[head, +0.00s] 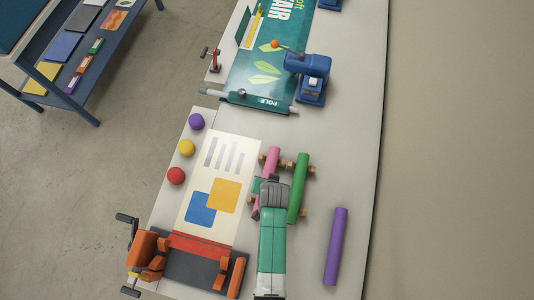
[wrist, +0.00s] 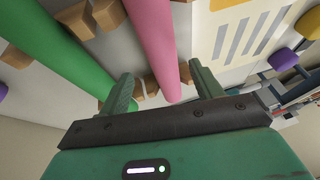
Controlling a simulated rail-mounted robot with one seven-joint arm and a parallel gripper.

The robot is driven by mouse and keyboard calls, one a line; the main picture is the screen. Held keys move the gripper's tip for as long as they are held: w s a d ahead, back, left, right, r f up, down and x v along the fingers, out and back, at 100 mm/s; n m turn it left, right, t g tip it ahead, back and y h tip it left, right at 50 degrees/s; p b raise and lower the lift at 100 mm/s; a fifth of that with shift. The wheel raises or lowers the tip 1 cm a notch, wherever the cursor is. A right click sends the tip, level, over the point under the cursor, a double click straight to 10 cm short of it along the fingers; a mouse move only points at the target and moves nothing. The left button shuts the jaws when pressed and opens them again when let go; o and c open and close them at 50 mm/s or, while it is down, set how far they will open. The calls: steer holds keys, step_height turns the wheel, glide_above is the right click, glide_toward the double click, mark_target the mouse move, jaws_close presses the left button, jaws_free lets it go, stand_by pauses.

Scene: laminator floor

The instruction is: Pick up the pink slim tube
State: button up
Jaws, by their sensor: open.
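The pink slim tube (head: 272,156) lies on wooden rests on the pale worktop, left of a green tube (head: 300,180). My arm hides part of the pink tube in the head view. In the wrist view the pink tube (wrist: 153,38) runs down from the top edge, and its lower end shows between the two fingers of my gripper (wrist: 164,86). The fingers are apart, one on each side of it, and the jaws are open and empty. Whether a finger touches the tube cannot be told. The green tube (wrist: 60,50) lies left of the left finger.
A purple tube (head: 336,245) lies at the right. Left are a printed sheet (head: 225,170), purple, yellow and red balls (head: 176,176), and an orange cranked machine (head: 150,250). A blue device (head: 312,78) and teal banner (head: 265,70) lie farther back. Wooden rests (wrist: 76,20) flank the tubes.

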steer(key=x, duration=0.4)
steer(key=shift+a+f, duration=0.25)
steer(key=c, duration=1.1)
steer(key=shift+r, duration=0.1)
